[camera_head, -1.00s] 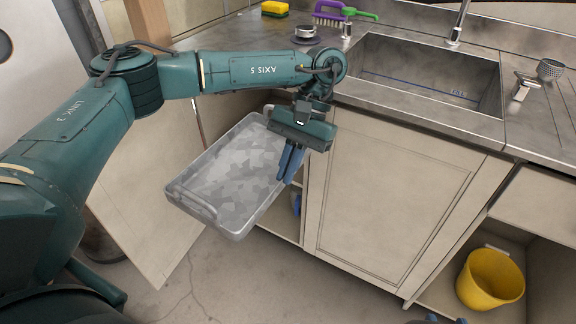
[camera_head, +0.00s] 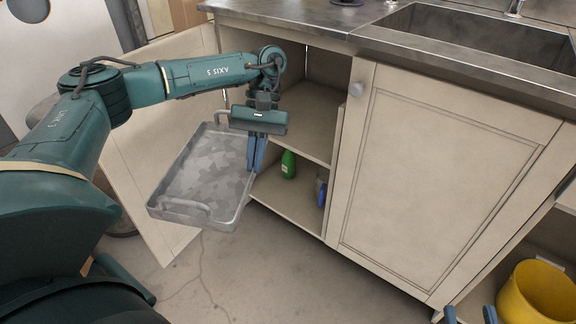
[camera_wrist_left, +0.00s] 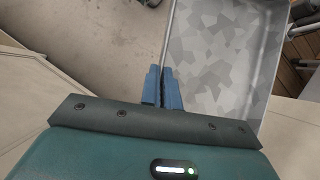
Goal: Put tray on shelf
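The grey metal tray (camera_head: 205,178) has raised rims and a handle at each end. It hangs in the air, roughly level, in front of the open cabinet. My left gripper (camera_head: 254,168) is shut on its right long rim; in the left wrist view the blue fingers (camera_wrist_left: 162,88) close on the edge of the tray (camera_wrist_left: 213,50). The open cabinet has an upper shelf (camera_head: 300,128) and a lower board (camera_head: 290,203). The tray is outside it, to the left of the opening. My right gripper (camera_head: 469,315) shows only its two fingertips, apart, at the bottom edge.
The open cabinet door (camera_head: 150,125) stands left, behind the tray. A green bottle (camera_head: 289,164) and a blue object (camera_head: 321,189) are on the lower board. A closed door (camera_head: 430,190) is right of the opening. A yellow bucket (camera_head: 540,292) stands at lower right.

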